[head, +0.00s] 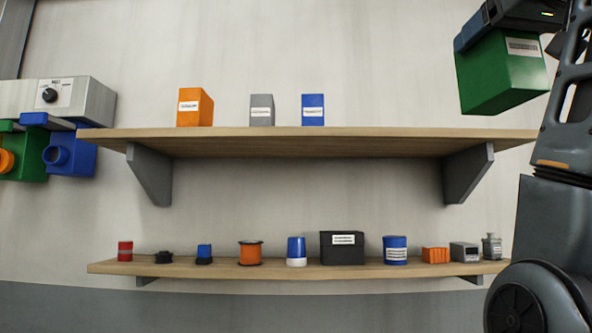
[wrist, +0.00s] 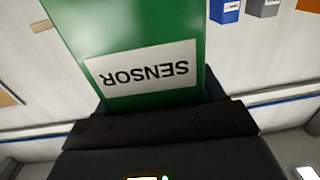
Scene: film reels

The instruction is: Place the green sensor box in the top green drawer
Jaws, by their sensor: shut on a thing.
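The green sensor box (head: 500,75) is held up at the top right of the head view, tilted, above the right end of the upper shelf. My gripper (head: 510,18) is shut on it. In the wrist view the green box (wrist: 130,30) fills the top middle, with its white label reading SENSOR, upside down. My gripper (wrist: 160,118) shows below it there; its fingertips are mostly hidden.
The upper shelf (head: 350,143) holds an orange box (head: 195,107), a grey box (head: 262,110) and a blue box (head: 313,110). The lower shelf (head: 220,270) holds several small items, including a black box (head: 342,248). A grey machine (head: 85,98) with green and blue parts is at left.

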